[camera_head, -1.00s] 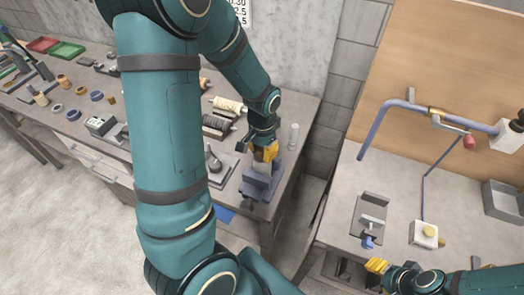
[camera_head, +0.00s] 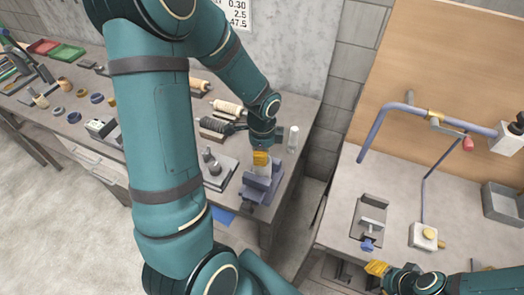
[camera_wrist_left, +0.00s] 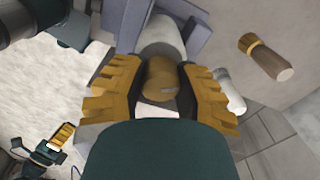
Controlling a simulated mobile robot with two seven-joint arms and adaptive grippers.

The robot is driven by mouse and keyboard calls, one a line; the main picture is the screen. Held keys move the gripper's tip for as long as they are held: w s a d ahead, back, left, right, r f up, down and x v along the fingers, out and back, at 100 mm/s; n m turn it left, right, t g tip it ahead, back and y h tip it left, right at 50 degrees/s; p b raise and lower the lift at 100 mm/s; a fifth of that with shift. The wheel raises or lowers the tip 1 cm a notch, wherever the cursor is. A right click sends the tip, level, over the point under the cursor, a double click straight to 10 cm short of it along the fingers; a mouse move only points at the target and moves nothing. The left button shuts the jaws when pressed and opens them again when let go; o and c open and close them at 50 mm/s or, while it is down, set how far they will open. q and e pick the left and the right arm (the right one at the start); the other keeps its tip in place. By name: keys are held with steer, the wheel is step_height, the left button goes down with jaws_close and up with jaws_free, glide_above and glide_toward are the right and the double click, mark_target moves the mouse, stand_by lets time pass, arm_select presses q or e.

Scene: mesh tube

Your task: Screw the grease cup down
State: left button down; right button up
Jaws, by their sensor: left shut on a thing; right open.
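My left gripper (camera_head: 261,158) points down over the grey-blue vise (camera_head: 259,186) on the left bench. In the left wrist view, its yellow fingers are shut on a brass cylinder, which I take for the grease cup (camera_wrist_left: 160,82). A pale grey cylinder (camera_wrist_left: 161,38) lies in line beyond the cup; how far the two are joined is hidden. In the head view the fingers cover the cup. My right gripper (camera_head: 376,268) is open and empty at the front of the right bench, with yellow fingers.
A pale upright cylinder (camera_head: 293,139) stands close right of my left gripper. A grey plate with a fixture (camera_head: 215,172) is left of the vise. The right bench has a bent blue pipe (camera_head: 424,190) and a white block with a brass knob (camera_head: 428,236). A gap separates the benches.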

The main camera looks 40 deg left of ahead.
arm_select(q)
steer(key=m+p, duration=0.1)
steer(key=m, duration=0.2)
steer(key=shift+m, duration=0.4)
steer(key=m, duration=0.2)
steer(key=shift+m, duration=0.3)
steer(key=m, duration=0.4)
steer(key=shift+m, duration=0.3)
steer(key=m, duration=1.2)
steer(key=shift+f+m, duration=0.1)
steer(key=shift+m, duration=0.2)
steer(key=m, duration=0.4)
steer(key=shift+s, duration=0.1)
steer(key=shift+m, duration=0.4)
steer(key=shift+m, duration=1.5)
